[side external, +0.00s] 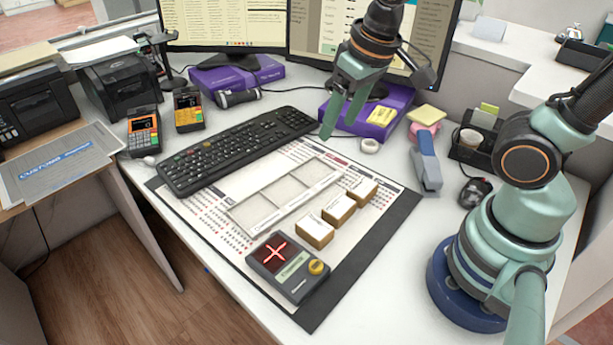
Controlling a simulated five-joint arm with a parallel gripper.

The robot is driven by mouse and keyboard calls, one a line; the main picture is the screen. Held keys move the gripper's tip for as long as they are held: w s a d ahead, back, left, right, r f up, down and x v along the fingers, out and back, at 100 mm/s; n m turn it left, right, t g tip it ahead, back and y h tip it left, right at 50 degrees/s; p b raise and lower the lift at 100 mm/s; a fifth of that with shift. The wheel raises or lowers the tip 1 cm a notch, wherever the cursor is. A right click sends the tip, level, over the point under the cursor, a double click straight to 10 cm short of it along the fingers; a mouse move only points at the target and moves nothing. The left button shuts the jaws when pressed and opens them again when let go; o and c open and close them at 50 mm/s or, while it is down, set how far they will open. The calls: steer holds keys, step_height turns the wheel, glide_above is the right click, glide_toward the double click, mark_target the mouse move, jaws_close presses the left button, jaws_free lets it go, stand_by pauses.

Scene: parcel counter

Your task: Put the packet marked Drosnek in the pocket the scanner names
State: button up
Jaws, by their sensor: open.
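Three small tan packets with white labels stand in a row on the mat: a near one (315,230), a middle one (339,208) and a far one (363,192). Their print is too small to read, so I cannot tell which is Drosnek. A pale tray with three pockets (285,197) lies just left of them, and its pockets look empty. The scanner (288,267) sits at the mat's near end, with a red cross lit on its dark screen and a yellow button. My gripper (345,112) is open and empty, raised above the counter beyond the packets.
A black keyboard (238,150) lies left of the tray. A purple box with yellow notes (372,118), a tape roll (369,146) and a stapler (425,162) are beyond the packets. Two card terminals (188,109) stand far left. The mat's right border (375,243) is clear.

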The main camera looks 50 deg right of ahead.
steer(key=s+d+r+t, duration=0.1)
steer(key=d+r+t, duration=0.1)
steer(key=d+r, duration=0.2)
steer(key=shift+d+h, duration=0.3)
steer(key=shift+d, duration=0.1)
steer(key=o, duration=0.5)
steer(key=shift+a, duration=0.15)
steer(key=a+n+g, duration=0.1)
steer(key=a+n, duration=0.5)
steer(key=a+n+g+y, duration=0.1)
steer(key=a+n, duration=0.1)
steer(key=a, duration=0.2)
steer(key=shift+w+r+n+g, duration=0.1)
steer(key=shift+r+n+g, duration=0.2)
steer(key=shift+r+n, duration=0.1)
steer(key=s+a+n+g+h, duration=0.1)
steer(key=s+a+n+g, duration=0.2)
steer(key=a+n, duration=0.65)
steer(key=f, duration=0.9)
steer(key=shift+a+f, duration=0.3)
steer(key=shift+f, duration=0.1)
